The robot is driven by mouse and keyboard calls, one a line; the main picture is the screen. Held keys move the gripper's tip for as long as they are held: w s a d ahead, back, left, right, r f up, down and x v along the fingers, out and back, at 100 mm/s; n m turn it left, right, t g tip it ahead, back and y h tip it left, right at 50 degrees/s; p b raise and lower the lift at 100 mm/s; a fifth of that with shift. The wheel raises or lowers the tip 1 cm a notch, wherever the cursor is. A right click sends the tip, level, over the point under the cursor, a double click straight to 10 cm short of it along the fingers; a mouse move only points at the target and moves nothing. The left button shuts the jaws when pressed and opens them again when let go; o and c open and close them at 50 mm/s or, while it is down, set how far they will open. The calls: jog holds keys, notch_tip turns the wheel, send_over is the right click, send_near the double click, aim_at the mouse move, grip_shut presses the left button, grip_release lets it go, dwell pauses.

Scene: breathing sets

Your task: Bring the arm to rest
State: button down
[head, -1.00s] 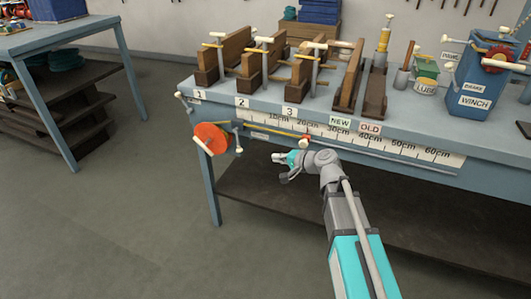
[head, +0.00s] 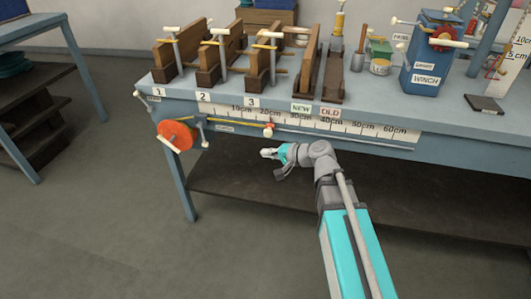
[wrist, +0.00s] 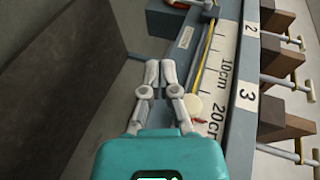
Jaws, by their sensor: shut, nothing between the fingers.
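My gripper (head: 268,154) is in front of the workbench, below its front edge and the white ruler strip (head: 310,121). In the wrist view my gripper (wrist: 160,66) has its two fingers together with nothing between them. My arm reaches up from the lower right of the head view, bent at the wrist, with the gripper pointing left. In the head view I see a gap between the gripper and the bench front.
The blue workbench (head: 440,118) bears numbered wooden clamps (head: 208,62), NEW and OLD racks and a blue winch box (head: 425,55). An orange disc (head: 174,136) and a red-and-white knob (head: 268,130) are on its front. A dark shelf (head: 240,190) lies below.

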dwell(0.3)
jog(key=s+d+f+n+g+h, duration=0.15)
jog(key=s+d+f+h, duration=0.25)
jog(key=d, duration=0.4)
jog(key=s+d+f+n+g+h, duration=0.1)
jog(key=s+d+f+g+h, duration=0.1)
jog(key=s+d+f+h, duration=0.4)
jog(key=s+d+f+n+g+h, duration=0.1)
jog(key=s+d+f+g+h, duration=0.15)
jog(key=d, duration=0.65)
notch_tip(320, 180, up, 28)
jog(key=p, duration=2.7)
jog(key=shift+w+a+f, duration=0.2)
jog(key=shift+w+a, duration=0.1)
jog(key=shift+w, duration=0.05)
